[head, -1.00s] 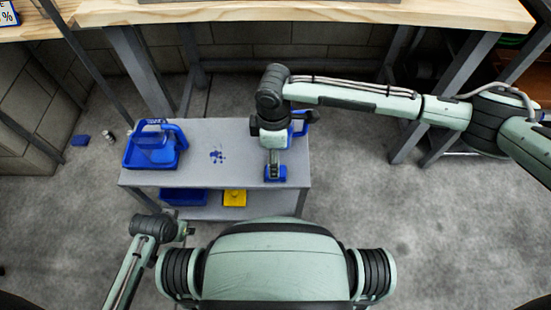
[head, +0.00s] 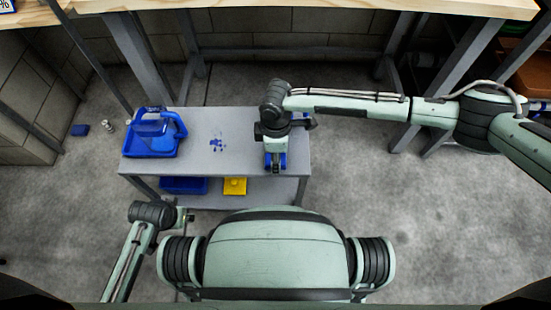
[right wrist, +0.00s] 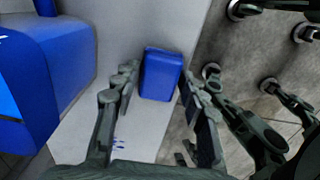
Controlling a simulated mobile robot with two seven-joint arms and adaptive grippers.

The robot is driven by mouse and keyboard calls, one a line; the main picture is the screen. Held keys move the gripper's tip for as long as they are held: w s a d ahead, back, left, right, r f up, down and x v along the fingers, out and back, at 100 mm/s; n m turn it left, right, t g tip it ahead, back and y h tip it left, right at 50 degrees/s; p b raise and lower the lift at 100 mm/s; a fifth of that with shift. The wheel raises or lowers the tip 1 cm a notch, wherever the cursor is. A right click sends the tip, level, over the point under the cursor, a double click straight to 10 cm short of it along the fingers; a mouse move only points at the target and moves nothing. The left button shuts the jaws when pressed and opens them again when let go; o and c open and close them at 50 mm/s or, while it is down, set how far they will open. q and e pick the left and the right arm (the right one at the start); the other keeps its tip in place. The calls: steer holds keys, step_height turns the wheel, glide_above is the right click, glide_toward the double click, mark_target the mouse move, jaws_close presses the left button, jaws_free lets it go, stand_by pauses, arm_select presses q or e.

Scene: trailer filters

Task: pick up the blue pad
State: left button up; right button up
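The blue pad (head: 283,161) lies on the grey top of the cart (head: 233,143), near its front right corner. In the head view my right gripper (head: 275,165) is above it and hides much of it. In the right wrist view the pad (right wrist: 161,75) shows as a small blue block between and just beyond the two fingertips of my right gripper (right wrist: 157,83). The fingers are spread apart, with nothing held. My left gripper (head: 187,217) is away from the pad, in front of the cart at the left; its fingers are too small to read.
A blue caddy (head: 150,148) stands on the cart's left side, and blue spots (head: 217,145) mark its middle. The lower shelf holds a blue bin (head: 184,185) and a yellow item (head: 235,186). In the right wrist view a large blue object (right wrist: 65,65) stands left of the fingers.

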steer(key=c, duration=0.4)
steer(key=shift+c, duration=0.2)
steer(key=shift+r, duration=0.55)
step_height(320, 180, up, 3)
steer(key=shift+w+f, duration=0.1)
steer(key=s+a+r, duration=0.3)
steer(key=a+r, duration=0.4)
steer(key=a, duration=0.4)
steer(key=shift+s, duration=0.25)
steer(key=shift+a+r, duration=0.1)
